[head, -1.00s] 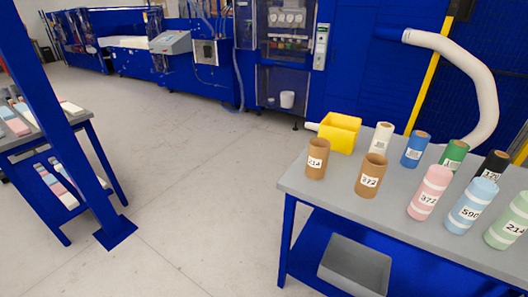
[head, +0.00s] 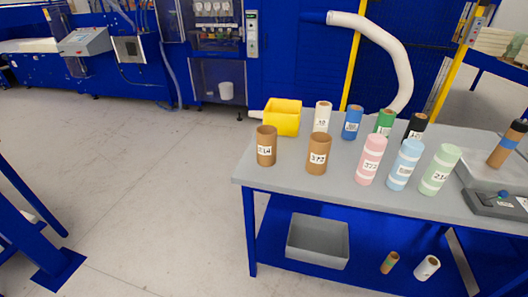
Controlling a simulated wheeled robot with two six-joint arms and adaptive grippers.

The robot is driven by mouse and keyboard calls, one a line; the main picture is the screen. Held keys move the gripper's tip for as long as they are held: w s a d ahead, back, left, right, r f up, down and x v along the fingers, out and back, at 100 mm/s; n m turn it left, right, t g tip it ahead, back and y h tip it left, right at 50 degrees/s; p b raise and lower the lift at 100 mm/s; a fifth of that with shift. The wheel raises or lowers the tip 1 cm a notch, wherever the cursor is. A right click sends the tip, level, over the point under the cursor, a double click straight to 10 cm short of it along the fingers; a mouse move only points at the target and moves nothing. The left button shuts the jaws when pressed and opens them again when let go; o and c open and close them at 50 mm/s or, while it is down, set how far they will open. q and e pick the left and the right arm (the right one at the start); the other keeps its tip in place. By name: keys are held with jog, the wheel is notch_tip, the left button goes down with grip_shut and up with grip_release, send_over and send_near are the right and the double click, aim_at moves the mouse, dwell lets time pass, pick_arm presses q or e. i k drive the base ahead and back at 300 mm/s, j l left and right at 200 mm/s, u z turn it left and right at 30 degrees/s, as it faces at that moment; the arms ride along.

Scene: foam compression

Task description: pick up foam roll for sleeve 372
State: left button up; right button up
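Two brown cardboard sleeves stand upright at the table's left: one labelled 214 (head: 266,146) and one labelled 372 (head: 318,154). To their right stand three foam rolls. The pink foam roll (head: 370,160) has a label that reads like 372. The light blue foam roll (head: 405,164) has a label too small to read for sure now; earlier it reads 590. The light green foam roll (head: 440,169) is labelled 214. All stand apart on the grey tabletop. Neither of my grippers is in view.
Behind them on the grey table (head: 285,178) stand a yellow container (head: 283,118) and white, blue (head: 352,123), green and black rolls. A device with a brown tube (head: 505,150) is at the right. A grey bin (head: 318,241) sits on the lower shelf. The floor left is open.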

aim_at(374, 151)
jog(key=k+l+z, duration=0.25)
jog(key=l, duration=0.45)
jog(key=l+z, duration=0.25)
jog(key=l, duration=0.45)
